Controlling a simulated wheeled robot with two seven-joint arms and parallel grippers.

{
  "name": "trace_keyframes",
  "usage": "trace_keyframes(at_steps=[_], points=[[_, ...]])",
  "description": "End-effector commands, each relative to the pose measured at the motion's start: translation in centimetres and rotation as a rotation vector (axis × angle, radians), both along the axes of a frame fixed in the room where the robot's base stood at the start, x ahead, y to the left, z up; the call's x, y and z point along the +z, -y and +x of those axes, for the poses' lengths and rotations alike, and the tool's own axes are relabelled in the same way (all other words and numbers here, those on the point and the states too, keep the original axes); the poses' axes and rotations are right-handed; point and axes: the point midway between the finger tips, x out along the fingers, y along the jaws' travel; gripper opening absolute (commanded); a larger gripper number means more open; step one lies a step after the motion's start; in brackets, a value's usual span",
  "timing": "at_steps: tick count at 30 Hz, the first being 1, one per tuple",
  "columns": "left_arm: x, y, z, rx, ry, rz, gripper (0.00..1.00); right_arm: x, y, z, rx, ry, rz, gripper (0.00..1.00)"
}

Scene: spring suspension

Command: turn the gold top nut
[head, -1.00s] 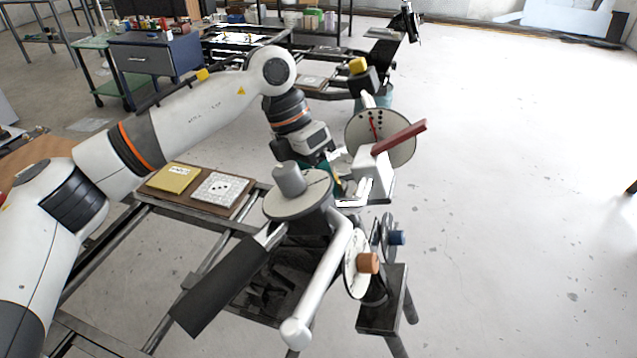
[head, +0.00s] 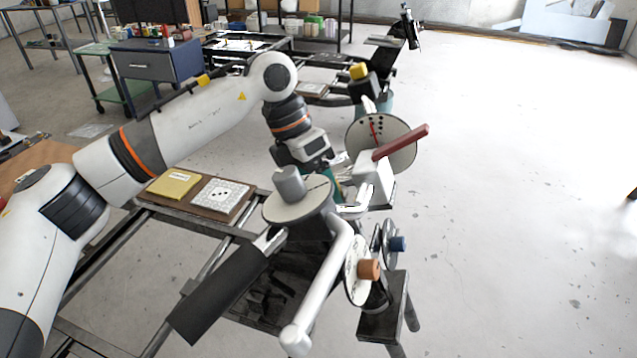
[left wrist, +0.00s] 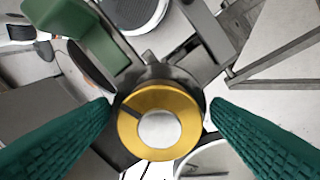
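The gold top nut (left wrist: 127,133) is a gold ring around a pale round centre, with a dark mark on its upper left. It sits low in the middle of the left wrist view. The green fingers of my left gripper (left wrist: 160,106) are open, one on each side of the nut, with a small gap on both sides. In the head view, my left gripper (head: 337,182) reaches down behind the round grey disc, and the nut is mostly hidden there. My right gripper is in neither current view.
A grey disc with a cylinder (head: 290,185) stands close in front of my left gripper. A dial with a red lever (head: 402,142) is just to its right. Orange (head: 369,270) and blue (head: 398,243) knobs are lower right. Open floor lies further right.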

Motion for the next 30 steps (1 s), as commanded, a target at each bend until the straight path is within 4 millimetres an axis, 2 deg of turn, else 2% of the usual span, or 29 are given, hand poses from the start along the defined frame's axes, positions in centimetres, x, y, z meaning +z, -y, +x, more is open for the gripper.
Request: trace_keyframes(at_steps=[5,8,21,25,30], points=[[0.2,-0.1,0.1,0.001,0.002,-0.001,0.72,0.0,0.0,0.0,0.0,0.0,0.0,0.36],[1.1,-0.4,0.2,0.003,0.004,-0.001,0.72,0.0,0.0,0.0,0.0,0.0,0.0,0.36],[9.1,-3.5,1.3,0.002,0.003,-0.001,0.72,0.0,0.0,0.0,0.0,0.0,0.0,0.36],[10.5,-4.1,1.5,0.001,0.003,-0.001,0.72,0.0,0.0,0.0,0.0,0.0,0.0,0.36],[11.1,-4.4,1.5,0.0,-0.001,-0.001,0.72,0.0,0.0,0.0,0.0,0.0,0.0,0.36]])
